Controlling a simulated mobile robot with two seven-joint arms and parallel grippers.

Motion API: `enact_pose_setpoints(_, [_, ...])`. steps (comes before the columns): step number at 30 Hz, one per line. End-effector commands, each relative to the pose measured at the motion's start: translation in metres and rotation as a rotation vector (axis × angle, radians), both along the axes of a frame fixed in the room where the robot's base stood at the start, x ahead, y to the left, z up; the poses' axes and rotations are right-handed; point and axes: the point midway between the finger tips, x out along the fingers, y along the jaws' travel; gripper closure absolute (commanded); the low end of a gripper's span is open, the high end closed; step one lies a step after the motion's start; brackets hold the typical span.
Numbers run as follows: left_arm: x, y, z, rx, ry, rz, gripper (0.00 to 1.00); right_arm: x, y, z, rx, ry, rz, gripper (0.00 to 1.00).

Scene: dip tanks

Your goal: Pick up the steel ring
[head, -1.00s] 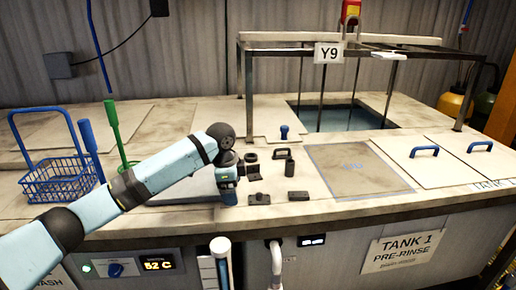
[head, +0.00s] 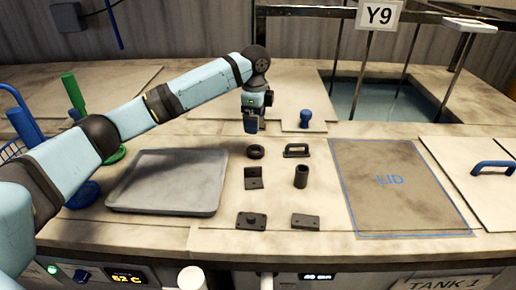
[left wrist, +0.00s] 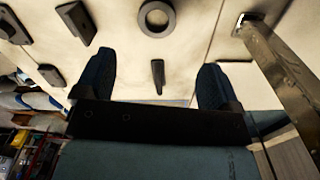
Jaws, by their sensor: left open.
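The steel ring (head: 255,157) is a small dark ring lying flat at the back left of a group of dark parts on the worktop. In the left wrist view the ring (left wrist: 144,20) is near the top edge, beyond the fingertips and apart from them. My left gripper (head: 251,129) hangs pointing down, just behind and above the ring in the head view. In the left wrist view my left gripper (left wrist: 156,60) shows its two fingers spread, with nothing held. A narrow dark part (left wrist: 158,78) appears between the fingers, lower down. My right gripper is not in view.
Near the ring are a handle (head: 296,154), an angle bracket (head: 253,183), a tube (head: 301,177) and two flat plates. An empty grey tray (head: 170,182) lies left. A blue-outlined panel marked LID (head: 410,205) is right. An open tank (head: 385,100) is behind.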

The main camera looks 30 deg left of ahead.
Motion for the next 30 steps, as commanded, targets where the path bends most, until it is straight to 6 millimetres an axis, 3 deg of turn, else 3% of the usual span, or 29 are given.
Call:
enact_pose_setpoints(6, [0.000, 0.000, -0.038, 0.001, 0.001, 0.001, 0.12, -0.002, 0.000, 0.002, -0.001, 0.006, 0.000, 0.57])
enact_pose_setpoints(14, [-0.002, 0.000, -0.058, 0.001, 0.001, 0.001, 0.12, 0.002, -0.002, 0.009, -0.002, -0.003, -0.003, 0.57])
enact_pose_setpoints(21, [-0.005, -0.001, -0.093, 0.001, 0.001, 0.001, 0.12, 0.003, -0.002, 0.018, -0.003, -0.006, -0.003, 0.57])
enact_pose_setpoints(30, [-0.005, -0.001, -0.102, 0.000, -0.001, 0.000, 0.12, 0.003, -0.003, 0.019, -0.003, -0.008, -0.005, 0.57])
